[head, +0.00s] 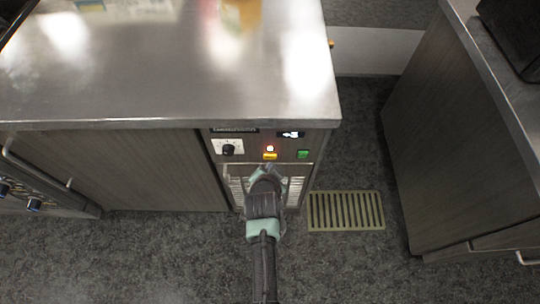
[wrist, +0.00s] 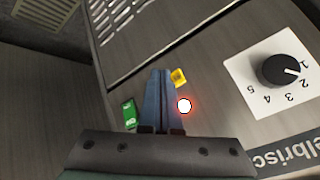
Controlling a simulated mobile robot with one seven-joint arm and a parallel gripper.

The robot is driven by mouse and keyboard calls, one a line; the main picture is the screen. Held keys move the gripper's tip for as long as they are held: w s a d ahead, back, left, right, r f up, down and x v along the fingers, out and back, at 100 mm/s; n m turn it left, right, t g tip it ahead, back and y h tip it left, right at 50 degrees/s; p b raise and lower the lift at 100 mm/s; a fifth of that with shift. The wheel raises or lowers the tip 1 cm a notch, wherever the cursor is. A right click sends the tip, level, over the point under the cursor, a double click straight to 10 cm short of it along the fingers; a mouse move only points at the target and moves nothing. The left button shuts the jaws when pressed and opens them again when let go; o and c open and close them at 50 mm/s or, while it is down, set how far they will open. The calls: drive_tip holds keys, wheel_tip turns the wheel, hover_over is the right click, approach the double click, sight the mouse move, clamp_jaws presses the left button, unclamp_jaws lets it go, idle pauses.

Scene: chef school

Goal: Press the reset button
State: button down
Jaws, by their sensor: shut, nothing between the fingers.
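A control panel on the cabinet front bears a yellow button (head: 270,156) below a lit red lamp (head: 270,148), and a green button (head: 303,154) to their right. No label that I can read says which is the reset button. My gripper (head: 267,169) is shut and empty, just below the yellow button in the head view. In the wrist view the shut fingers (wrist: 160,73) partly cover the yellow button (wrist: 179,77), with the green button (wrist: 129,113) to their left and the glowing lamp (wrist: 184,106) to their right. I cannot tell whether the fingertips touch the panel.
A black knob (head: 228,149) on a numbered white plate sits left of the buttons. A small display (head: 291,134) is above them and a vented grille (wrist: 163,22) below. A steel countertop (head: 150,95) overhangs the panel. A floor grate (head: 345,210) and another cabinet (head: 450,140) are to the right.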

drive_tip(key=shift+w, duration=0.15)
idle(0.8)
drive_tip(key=shift+w, duration=0.3)
drive_tip(key=shift+w+b, duration=0.45)
idle(0.7)
drive_tip(key=shift+s+r, duration=0.1)
drive_tip(key=shift+s, duration=0.05)
drive_tip(key=shift+s+p, duration=0.55)
drive_tip(key=shift+s, duration=0.15)
drive_tip(key=s+p, duration=0.2)
drive_tip(key=s, duration=0.3)
